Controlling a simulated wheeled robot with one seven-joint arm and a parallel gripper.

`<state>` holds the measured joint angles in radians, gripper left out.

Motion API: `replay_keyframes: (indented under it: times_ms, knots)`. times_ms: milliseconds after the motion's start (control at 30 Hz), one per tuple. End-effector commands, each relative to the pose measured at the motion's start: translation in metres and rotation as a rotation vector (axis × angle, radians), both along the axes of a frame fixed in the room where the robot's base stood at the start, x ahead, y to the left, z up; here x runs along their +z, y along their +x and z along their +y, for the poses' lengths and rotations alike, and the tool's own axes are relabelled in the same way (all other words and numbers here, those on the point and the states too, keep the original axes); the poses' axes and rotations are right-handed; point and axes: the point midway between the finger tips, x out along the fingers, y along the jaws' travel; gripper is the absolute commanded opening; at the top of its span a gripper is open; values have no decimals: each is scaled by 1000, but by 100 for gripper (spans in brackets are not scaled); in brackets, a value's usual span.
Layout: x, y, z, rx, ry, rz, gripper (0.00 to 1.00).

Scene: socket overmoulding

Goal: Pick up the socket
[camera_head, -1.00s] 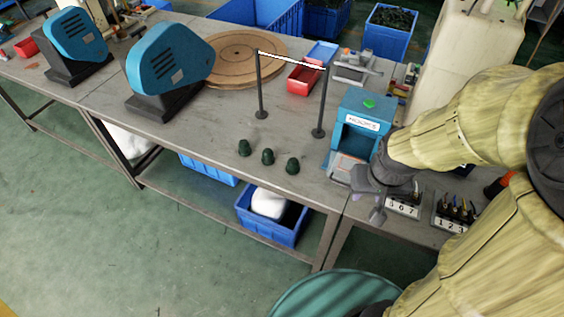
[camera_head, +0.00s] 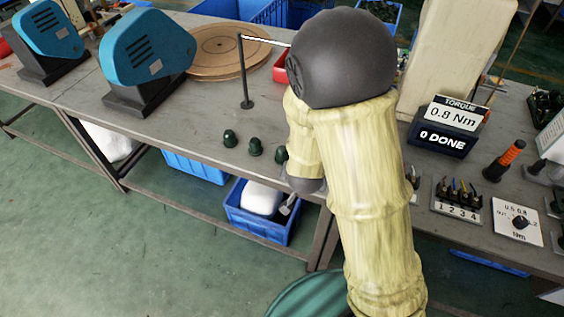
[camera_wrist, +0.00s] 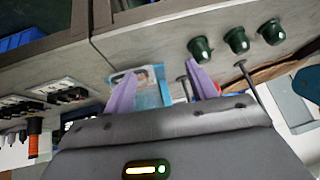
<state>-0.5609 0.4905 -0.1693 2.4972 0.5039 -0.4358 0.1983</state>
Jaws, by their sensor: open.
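Several dark green cup-shaped pieces, which look like the sockets, stand in a row on the grey workbench.
A dark post (camera_head: 244,75) stands behind the pieces, holding one end of a bar. Two blue machines, the nearer one (camera_head: 148,55), stand to the left. A torque display (camera_head: 447,126) and a numbered rack (camera_head: 458,200) are on the right. Bare bench lies left of the pieces.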

Motion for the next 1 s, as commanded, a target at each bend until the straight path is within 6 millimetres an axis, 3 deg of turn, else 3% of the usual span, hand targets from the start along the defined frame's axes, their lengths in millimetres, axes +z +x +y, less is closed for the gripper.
replay_keyframes:
  times_ms: [33, 100, 200, 367, 633, 1000]
  knots:
    - [-29, 3, 10, -12, -27, -44, 57]
    - [-49, 9, 19, -41, -60, -126, 57]
    - [-73, 13, 32, -61, -117, -260, 57]
    - [-97, 12, 53, -50, -210, -520, 57]
    - [-95, -5, 83, 24, -297, -891, 57]
    - [-89, -7, 85, 29, -302, -927, 57]
